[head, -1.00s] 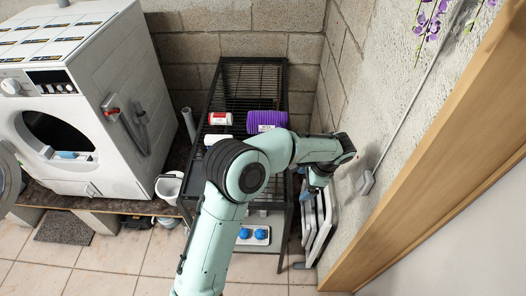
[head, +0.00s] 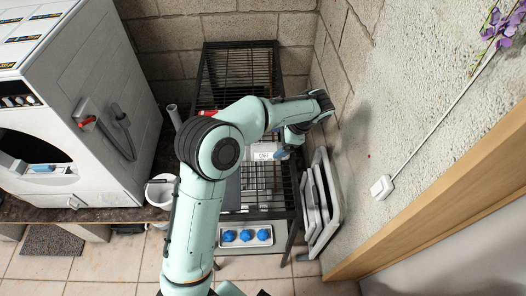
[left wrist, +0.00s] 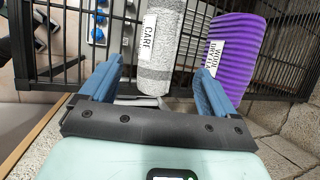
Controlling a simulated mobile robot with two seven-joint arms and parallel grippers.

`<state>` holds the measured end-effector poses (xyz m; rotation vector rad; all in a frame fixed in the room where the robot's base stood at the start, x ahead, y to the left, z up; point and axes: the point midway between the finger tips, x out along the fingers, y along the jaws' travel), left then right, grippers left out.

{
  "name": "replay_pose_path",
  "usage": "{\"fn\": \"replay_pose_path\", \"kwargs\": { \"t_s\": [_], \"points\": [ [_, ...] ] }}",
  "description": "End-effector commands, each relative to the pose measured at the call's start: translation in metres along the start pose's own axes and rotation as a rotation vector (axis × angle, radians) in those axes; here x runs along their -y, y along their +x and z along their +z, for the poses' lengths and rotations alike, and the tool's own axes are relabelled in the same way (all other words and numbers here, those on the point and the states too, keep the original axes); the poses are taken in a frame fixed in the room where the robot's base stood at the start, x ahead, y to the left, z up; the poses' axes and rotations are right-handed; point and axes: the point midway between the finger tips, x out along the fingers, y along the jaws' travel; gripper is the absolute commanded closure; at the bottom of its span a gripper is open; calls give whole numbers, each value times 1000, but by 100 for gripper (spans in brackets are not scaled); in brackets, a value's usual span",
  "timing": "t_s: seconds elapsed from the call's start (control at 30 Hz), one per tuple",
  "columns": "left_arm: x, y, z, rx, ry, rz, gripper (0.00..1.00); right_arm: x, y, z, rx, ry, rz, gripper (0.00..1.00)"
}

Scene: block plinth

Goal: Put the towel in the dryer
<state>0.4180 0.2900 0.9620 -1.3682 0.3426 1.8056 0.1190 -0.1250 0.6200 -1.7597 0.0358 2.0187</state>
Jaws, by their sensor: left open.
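A grey speckled roll with a white label (head: 265,152), which looks like a rolled towel, lies on the black wire shelf (head: 240,62). It also shows in the left wrist view (left wrist: 160,45), between my open left gripper's blue fingers (left wrist: 159,68); I cannot tell whether they touch it. A purple ribbed roll (left wrist: 234,45) lies to its right, outside the right finger. In the head view my left gripper (head: 287,147) points down beside the grey roll, and my arm hides the purple one. The white dryer (head: 95,75) stands at left with its round opening (head: 28,148) showing. My right gripper is not seen.
A tray with blue round items (head: 246,236) sits on the lower shelf. A white bucket (head: 161,190) stands between dryer and shelf. Folded grey-white frames (head: 320,205) lean at the right wall. A red item (head: 208,113) is partly behind my arm.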

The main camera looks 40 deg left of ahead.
Motion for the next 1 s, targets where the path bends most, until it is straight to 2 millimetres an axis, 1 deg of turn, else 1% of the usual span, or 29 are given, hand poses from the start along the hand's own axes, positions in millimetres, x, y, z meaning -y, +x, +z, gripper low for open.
{"fn": "replay_pose_path", "kwargs": {
  "t_s": [0.03, 0.1, 0.2, 0.37, 0.6, 0.67, 0.77, 0.97, 1.0],
  "points": [
    [-1, 12, 1, 4, 0, 4, 11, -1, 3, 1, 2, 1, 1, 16],
    [-1, 23, 0, 3, 1, 4, 11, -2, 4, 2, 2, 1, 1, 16],
    [-1, 34, 0, 2, 0, 3, 11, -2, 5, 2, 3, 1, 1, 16],
    [-1, 43, 1, 1, 1, 1, 11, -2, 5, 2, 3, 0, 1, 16],
    [-2, 78, 6, 2, 0, 3, 11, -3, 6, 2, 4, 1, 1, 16],
    [-2, 84, 6, 1, 0, 3, 11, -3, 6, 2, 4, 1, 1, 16],
    [-2, 90, 5, 0, 0, 2, 11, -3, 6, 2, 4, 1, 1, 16],
    [-1, 90, 5, -1, 0, 1, 11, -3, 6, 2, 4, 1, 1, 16],
    [-1, 90, 5, -1, 0, 1, 20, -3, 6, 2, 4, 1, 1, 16]
  ]
}}
